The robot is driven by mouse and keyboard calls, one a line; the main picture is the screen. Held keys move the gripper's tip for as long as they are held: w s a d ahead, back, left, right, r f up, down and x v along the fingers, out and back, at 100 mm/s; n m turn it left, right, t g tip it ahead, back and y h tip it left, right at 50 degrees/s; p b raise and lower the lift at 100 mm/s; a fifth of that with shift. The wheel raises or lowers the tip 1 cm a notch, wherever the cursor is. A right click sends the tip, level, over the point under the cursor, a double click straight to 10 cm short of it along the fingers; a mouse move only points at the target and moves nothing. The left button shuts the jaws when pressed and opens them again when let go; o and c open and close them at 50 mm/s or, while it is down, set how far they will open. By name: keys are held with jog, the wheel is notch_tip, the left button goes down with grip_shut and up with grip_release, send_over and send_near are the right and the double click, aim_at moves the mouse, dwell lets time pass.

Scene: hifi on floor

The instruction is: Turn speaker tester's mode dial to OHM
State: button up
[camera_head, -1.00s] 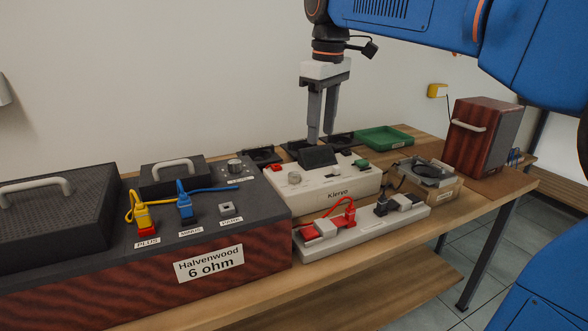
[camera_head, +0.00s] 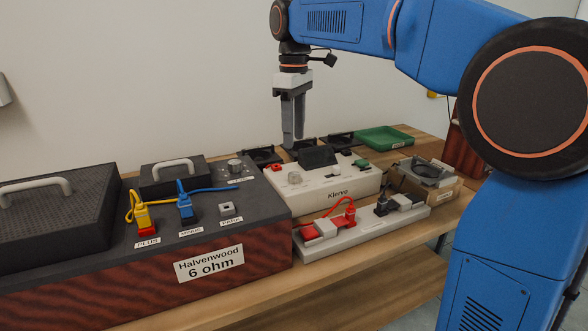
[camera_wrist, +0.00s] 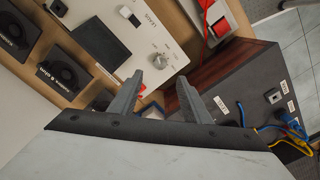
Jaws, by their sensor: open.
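The speaker tester (camera_head: 335,194) is a white box labelled "Klervo" with a dark tilted screen (camera_head: 318,157) on top. Its round light-grey dial (camera_head: 294,178) sits at the left of its top, by a red button or socket (camera_head: 275,168). My gripper (camera_head: 293,143) points down above and behind the tester's left part, open and empty, apart from the dial. In the wrist view the tester (camera_wrist: 128,50) and its dial (camera_wrist: 160,60) show beyond my fingertips (camera_wrist: 172,84). The dial's setting is too small to read.
A dark speaker box (camera_head: 235,264) marked "Halvenwood 6 ohm" stands left, with yellow and blue plugs. A white strip with red and black leads (camera_head: 362,230) lies in front. Small black speakers stand behind, beside a green tray (camera_head: 384,138).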

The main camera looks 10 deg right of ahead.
aim_at(294, 174)
notch_tip(294, 174, down, 11)
jog(key=shift+r, duration=0.2)
dwell(0.3)
jog(key=c, duration=1)
